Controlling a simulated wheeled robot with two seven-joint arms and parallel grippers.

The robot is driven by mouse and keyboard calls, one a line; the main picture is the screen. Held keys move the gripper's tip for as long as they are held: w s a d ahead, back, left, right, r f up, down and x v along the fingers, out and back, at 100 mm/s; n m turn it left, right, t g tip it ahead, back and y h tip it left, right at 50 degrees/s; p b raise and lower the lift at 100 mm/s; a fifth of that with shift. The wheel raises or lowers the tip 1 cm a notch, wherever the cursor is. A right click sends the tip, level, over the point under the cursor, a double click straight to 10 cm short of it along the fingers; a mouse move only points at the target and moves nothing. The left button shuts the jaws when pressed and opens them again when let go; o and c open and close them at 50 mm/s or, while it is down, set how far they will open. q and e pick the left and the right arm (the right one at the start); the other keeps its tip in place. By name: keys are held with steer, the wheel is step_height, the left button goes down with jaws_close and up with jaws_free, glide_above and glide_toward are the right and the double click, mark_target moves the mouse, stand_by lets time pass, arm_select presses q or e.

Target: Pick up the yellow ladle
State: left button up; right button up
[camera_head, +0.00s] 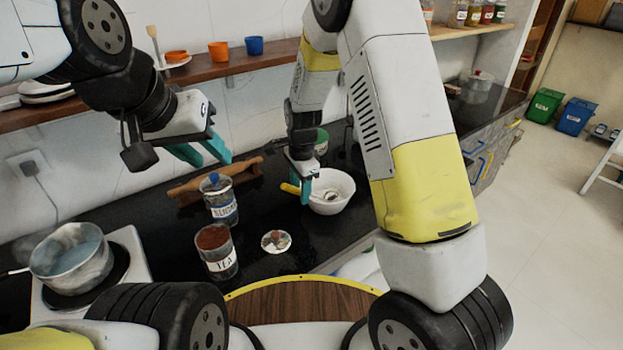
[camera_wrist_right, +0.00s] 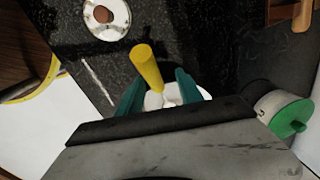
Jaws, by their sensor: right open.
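The yellow ladle rests in a white bowl (camera_head: 345,184) on the black counter, its yellow handle (camera_head: 290,189) sticking out over the left rim. My right gripper (camera_head: 304,187) is open and pointed down at the bowl's left side, at the handle. In the right wrist view the handle (camera_wrist_right: 146,66) rises between the two teal fingers (camera_wrist_right: 158,92), with no clear grip on it. The ladle's bowl end is mostly hidden by the gripper. My left gripper (camera_head: 203,152) is open and empty, high above the counter at the left.
A jar with a blue lid (camera_head: 221,205), a brown-topped jar (camera_head: 215,253) and a small round dish (camera_head: 276,241) stand left of the bowl. A green-lidded jar (camera_wrist_right: 284,112) is close beside the right gripper. A pot (camera_head: 70,262) sits on a burner at far left.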

step_height(320, 180, down, 4)
steer(key=shift+s+r, duration=0.1)
steer(key=shift+r, duration=0.05)
jaws_close()
steer(key=shift+r, duration=0.1)
step_height(320, 180, up, 10)
steer(key=shift+f, duration=0.1)
stand_by(0.5)
